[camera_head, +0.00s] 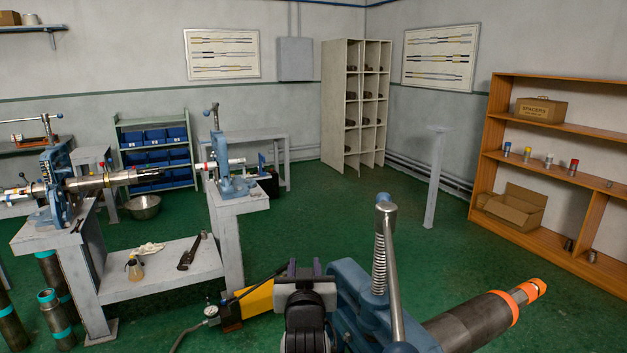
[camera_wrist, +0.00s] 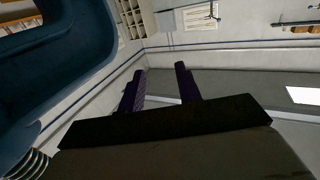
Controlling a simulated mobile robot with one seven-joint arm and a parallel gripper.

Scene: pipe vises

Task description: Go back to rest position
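My gripper (camera_head: 304,268) is at the bottom centre of the head view, just left of a large blue pipe vise (camera_head: 352,292). Its two purple-padded fingers point away from the head camera. In the wrist view my gripper (camera_wrist: 159,85) has its fingers apart with nothing between them; past them are wall and pale ceiling or wall panels. A curved blue vise part (camera_wrist: 60,65) fills the upper left of the wrist view, close beside the fingers. Whether it touches the gripper I cannot tell.
A dark pipe with orange bands (camera_head: 472,322) extends right from the near vise. A yellow tool (camera_head: 255,300) lies left of my gripper. Another vise bench (camera_head: 150,278) stands left, a wooden shelf (camera_head: 590,138) right. Green floor (camera_head: 330,215) is clear ahead.

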